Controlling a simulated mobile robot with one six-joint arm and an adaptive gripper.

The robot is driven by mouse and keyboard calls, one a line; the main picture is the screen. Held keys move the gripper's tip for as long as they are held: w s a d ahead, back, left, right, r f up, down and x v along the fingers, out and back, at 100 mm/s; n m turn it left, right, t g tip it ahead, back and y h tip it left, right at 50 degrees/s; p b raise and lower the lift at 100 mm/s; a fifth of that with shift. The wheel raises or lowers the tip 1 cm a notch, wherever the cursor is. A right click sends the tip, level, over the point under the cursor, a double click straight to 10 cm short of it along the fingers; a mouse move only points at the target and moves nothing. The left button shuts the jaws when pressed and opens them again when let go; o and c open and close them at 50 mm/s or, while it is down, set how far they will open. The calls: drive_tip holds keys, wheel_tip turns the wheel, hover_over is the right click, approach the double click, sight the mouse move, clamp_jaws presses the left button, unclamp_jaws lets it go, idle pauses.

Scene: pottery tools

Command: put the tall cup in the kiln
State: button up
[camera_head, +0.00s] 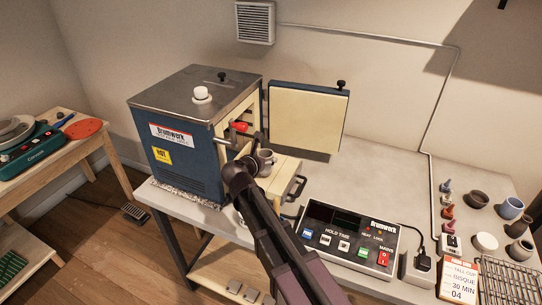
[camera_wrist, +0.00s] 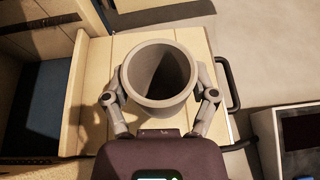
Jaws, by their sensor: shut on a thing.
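A grey-brown cup (camera_head: 266,155), also in the wrist view (camera_wrist: 157,98), is held between the fingers of my gripper (camera_wrist: 158,84), which is shut on it. The cup looks upright, with its open mouth up. The kiln (camera_head: 180,135) is a blue box with a steel top, and its door (camera_head: 308,118) stands open to the right. The cup is in front of the kiln's opening, over a cream slab (camera_wrist: 125,45) with a black handle. I cannot tell whether it touches the slab. My arm hides part of the kiln front.
The kiln controller (camera_head: 345,240) stands right of my arm. Several small pots, including a blue cup (camera_head: 511,208), stand at the right beside a wire rack (camera_head: 510,280). The grey tabletop behind the controller is clear.

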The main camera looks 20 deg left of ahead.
sight(270, 155)
drive_tip(key=w, duration=0.4)
drive_tip(key=shift+w+d, duration=0.1)
drive_tip(key=shift+d, duration=0.1)
drive_tip(key=shift+s+f+b, duration=0.25)
drive_tip(key=shift+f+b, duration=0.3)
drive_tip(key=shift+f, duration=0.25)
drive_tip(key=shift+f+b, duration=0.2)
drive_tip(key=shift+b, duration=0.2)
drive_tip(key=o, duration=1.1)
drive_tip(key=shift+r, duration=0.1)
drive_tip(key=shift+r, duration=0.1)
drive_tip(key=shift+s+r+p, duration=0.15)
drive_tip(key=shift+p, duration=0.15)
drive_tip(key=p+v, duration=0.4)
drive_tip(key=v, duration=0.7)
drive_tip(key=shift+s, duration=0.4)
